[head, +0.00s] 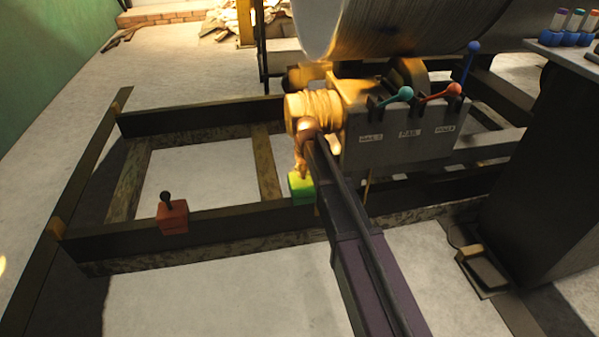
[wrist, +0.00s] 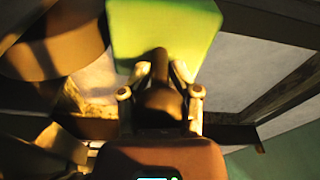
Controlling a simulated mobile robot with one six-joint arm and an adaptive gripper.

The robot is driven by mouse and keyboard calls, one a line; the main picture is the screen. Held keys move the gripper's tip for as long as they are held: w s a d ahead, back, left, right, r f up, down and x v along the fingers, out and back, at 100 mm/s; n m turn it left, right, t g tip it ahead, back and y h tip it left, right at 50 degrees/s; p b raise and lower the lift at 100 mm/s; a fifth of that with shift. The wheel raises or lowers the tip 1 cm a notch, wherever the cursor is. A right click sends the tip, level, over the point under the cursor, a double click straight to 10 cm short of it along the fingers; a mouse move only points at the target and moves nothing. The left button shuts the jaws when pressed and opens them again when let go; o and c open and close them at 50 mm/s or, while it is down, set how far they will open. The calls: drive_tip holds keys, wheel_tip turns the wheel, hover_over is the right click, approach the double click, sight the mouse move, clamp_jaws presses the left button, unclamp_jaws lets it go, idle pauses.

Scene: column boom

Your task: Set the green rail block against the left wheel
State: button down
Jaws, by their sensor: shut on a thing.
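The green rail block (head: 302,187) is at the dark rail in the middle of the head view, partly hidden by my arm. In the wrist view the green block (wrist: 165,30) is large, with a dark handle. My gripper (wrist: 160,76) is shut on that handle, a finger on each side. In the head view my gripper (head: 300,168) is just above the block. A rounded brown thing (wrist: 45,45) stands left of the block in the wrist view; I cannot tell whether it is the left wheel. I cannot tell if they touch, or if the block rests on the rail.
A red block (head: 173,219) with a black knob sits on the front rail (head: 240,220) at left. A lever box (head: 405,135) with coloured levers is right of my gripper, below a large drum (head: 420,25). A dark cabinet (head: 530,170) stands at right.

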sight(304, 178)
drive_tip(key=shift+f+b, duration=0.35)
drive_tip(key=shift+f, duration=0.15)
drive_tip(key=shift+w, duration=0.15)
idle(0.6)
drive_tip(key=shift+f+b, duration=1.95)
drive_tip(key=shift+f, duration=0.05)
idle(1.7)
drive_tip(key=shift+c, duration=1.1)
unclamp_jaws()
drive_tip(key=shift+w, duration=0.1)
